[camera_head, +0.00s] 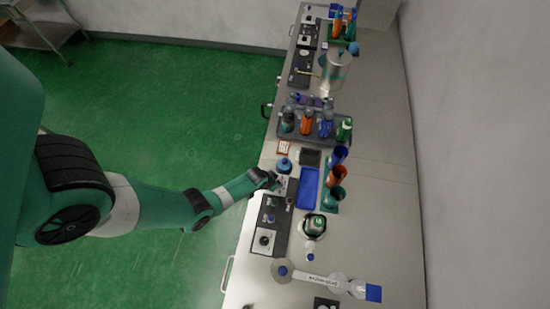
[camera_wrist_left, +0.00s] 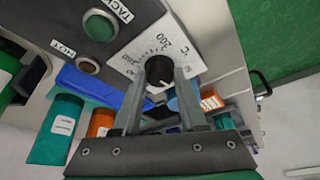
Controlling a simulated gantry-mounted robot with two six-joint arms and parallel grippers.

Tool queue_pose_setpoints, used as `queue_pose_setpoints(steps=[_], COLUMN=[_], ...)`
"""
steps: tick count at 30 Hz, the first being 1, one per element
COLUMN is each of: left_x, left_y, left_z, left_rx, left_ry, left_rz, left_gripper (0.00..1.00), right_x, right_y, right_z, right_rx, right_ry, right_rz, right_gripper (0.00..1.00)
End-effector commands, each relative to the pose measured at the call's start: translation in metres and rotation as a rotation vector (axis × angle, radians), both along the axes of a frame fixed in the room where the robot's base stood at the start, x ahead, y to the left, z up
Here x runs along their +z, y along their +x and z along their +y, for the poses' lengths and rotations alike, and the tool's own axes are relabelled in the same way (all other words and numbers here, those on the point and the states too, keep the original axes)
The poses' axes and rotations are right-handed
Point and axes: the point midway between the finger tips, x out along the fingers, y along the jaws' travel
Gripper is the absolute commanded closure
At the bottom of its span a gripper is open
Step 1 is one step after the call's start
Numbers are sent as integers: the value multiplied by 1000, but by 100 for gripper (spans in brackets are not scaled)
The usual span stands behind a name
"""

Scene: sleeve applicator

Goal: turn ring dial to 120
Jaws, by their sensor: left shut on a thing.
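In the left wrist view a black round dial knob (camera_wrist_left: 157,70) sits on a white scale plate (camera_wrist_left: 180,44) marked 200 and °C. My left gripper (camera_wrist_left: 160,76) is shut on this knob, one finger on each side. The fingers partly hide the knob and the lower scale, so I cannot read its setting. In the head view my left gripper (camera_head: 279,184) is at the far end of the dark control panel (camera_head: 251,227) and covers the held dial. A second white dial plate (camera_head: 263,241) is at the near end. My right gripper is not in view.
A green button (camera_wrist_left: 99,26) by a TACK label and a lamp (camera_wrist_left: 88,66) by a HOT label are beside the dial. A blue tray (camera_head: 308,188), coloured cups (camera_head: 337,176) and a bottle rack (camera_head: 356,134) stand nearby. Bench is clear at right.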

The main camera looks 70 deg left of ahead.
Motion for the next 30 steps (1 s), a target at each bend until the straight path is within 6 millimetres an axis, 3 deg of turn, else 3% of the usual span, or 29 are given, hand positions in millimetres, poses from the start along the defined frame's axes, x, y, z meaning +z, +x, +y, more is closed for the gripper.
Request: queue_pose_setpoints(steps=[11,23,30], left_x=[-1,-1,2], left_y=[-1,0,0], left_z=[2,5,7], left_rx=[-177,-543,-771], left_ry=[-1,0,-1], left_rz=[-2,-2,-2], left_gripper=[100,100,100], right_x=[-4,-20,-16], right_y=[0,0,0], right_z=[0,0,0], right_rx=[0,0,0], right_ry=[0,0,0], right_rz=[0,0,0], right_gripper=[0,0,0])
